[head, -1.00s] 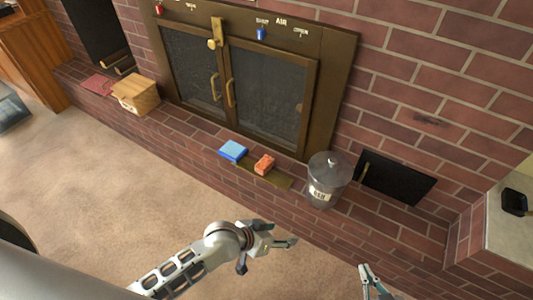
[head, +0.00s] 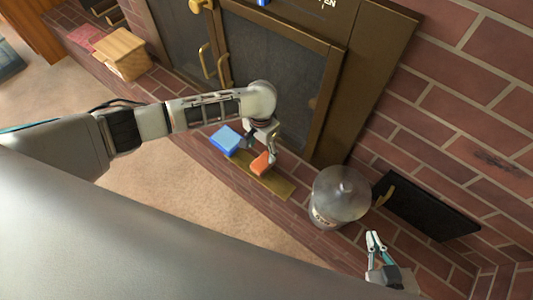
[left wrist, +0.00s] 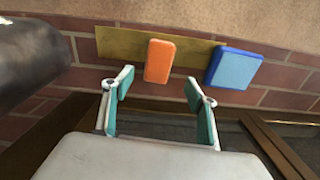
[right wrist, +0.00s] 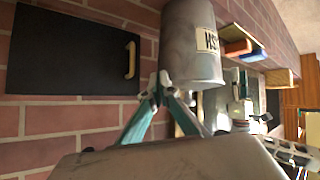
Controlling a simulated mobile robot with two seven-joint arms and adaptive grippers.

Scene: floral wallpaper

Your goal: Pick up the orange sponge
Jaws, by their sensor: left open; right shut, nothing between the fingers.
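The orange sponge (head: 262,163) lies on a brass-coloured strip (head: 272,183) on the brick hearth, to the right of a blue block (head: 226,140). In the left wrist view the orange sponge (left wrist: 159,61) is just beyond the fingertips, roughly between the fingers. My left gripper (head: 262,145) is over the strip by the sponge, open and empty; it also shows in the left wrist view (left wrist: 158,82). The blue block (left wrist: 233,69) is right of the fingers there. My right gripper (head: 374,236) is shut and empty near the metal bin; its closed tips show in the right wrist view (right wrist: 157,82).
The fireplace doors (head: 265,72) rise close behind the left gripper. A wooden box (head: 122,53) is at the hearth's left. Black panel (head: 430,204) is right of the bin. Carpet in front is open.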

